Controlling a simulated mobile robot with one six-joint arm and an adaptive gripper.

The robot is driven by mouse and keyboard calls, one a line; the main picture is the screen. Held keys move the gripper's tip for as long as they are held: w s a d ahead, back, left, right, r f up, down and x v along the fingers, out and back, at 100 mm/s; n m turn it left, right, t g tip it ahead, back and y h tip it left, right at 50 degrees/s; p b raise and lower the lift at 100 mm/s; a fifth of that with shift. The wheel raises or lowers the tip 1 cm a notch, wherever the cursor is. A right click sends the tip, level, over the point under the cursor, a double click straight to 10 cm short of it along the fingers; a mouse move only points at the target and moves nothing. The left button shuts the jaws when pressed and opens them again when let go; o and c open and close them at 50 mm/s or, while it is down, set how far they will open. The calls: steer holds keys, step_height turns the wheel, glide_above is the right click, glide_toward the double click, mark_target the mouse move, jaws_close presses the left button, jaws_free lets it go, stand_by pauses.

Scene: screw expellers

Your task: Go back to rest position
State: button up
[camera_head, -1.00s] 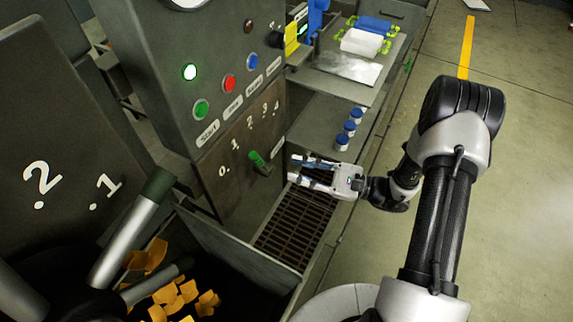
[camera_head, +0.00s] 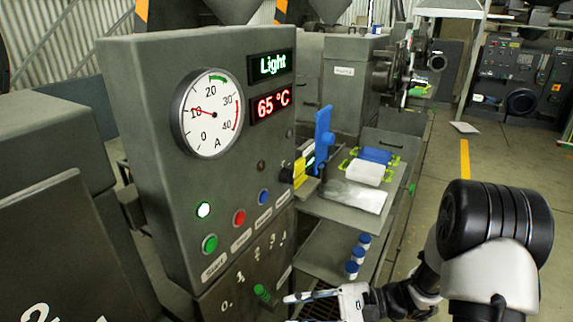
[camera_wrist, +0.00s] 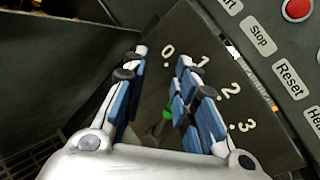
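My gripper (camera_wrist: 160,90) is open and empty in the wrist view, its two blue-padded fingers apart. Between and beyond the fingers is the green-handled lever (camera_wrist: 163,122) on the panel numbered 0 to 3 and more; no finger visibly grips it. In the head view my gripper (camera_head: 300,297) is at the bottom, right of the green lever handle (camera_head: 262,292), partly cut off by the frame edge. My arm reaches in from the right.
The control cabinet (camera_head: 150,120) has a dial, a "Light" display, a "65 °C" display and buttons. Open floor (camera_head: 480,150) lies to the right.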

steer(key=s+d+r+n+g+h, duration=0.1)
steer(key=s+r+n+h, duration=0.3)
steer(key=s, duration=0.2)
steer(key=s+d+r+n+g+h, duration=0.1)
steer(key=s+r+n+g+h, duration=0.15)
steer(key=s+h, duration=0.3)
steer(key=s+d+r+n+t+h, duration=0.4)
steer(key=d+r+n+t+h, duration=0.1)
steer(key=d+r+t+h, duration=0.1)
steer(key=shift+s+d+r+t+h, duration=0.35)
steer(key=shift+d+t+h, duration=0.2)
steer(key=shift+d+t, duration=0.9)
steer(key=shift+d+g, duration=0.2)
steer(key=shift+g, duration=0.1)
